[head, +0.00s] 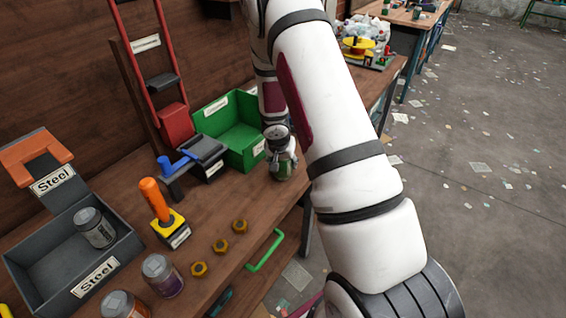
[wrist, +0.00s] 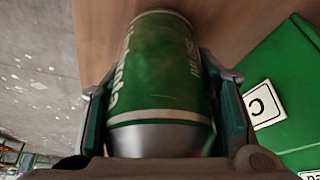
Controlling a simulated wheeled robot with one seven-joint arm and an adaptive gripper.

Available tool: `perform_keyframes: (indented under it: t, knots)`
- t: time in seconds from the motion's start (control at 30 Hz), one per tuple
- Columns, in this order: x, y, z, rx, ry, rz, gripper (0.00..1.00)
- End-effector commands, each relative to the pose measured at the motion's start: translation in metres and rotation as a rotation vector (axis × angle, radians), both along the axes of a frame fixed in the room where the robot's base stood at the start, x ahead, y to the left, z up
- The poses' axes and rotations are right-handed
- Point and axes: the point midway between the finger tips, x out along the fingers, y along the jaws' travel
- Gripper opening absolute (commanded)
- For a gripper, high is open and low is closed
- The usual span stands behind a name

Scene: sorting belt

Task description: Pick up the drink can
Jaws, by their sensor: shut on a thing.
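A green drink can (wrist: 160,75) with white lettering and a silver end fills the middle of the wrist view. My gripper (wrist: 165,100) is shut on it, with one finger on each side of the can. In the head view my gripper (head: 283,165) is at the bench edge, right of the green bin, and the can (head: 284,174) shows as a small green patch between its fingers. I cannot tell whether the can touches the bench top.
A green bin (head: 243,158) stands close beside my gripper.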

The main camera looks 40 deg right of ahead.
Motion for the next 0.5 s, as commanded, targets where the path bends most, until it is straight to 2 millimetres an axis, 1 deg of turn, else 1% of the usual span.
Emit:
perform_keyframes:
  t: [0.27,0.5]
  knots:
    - [0.000,-0.001,0.013,0.000,-0.004,-0.002,0.40]
    - [0.000,-0.001,0.033,0.000,-0.003,-0.003,0.40]
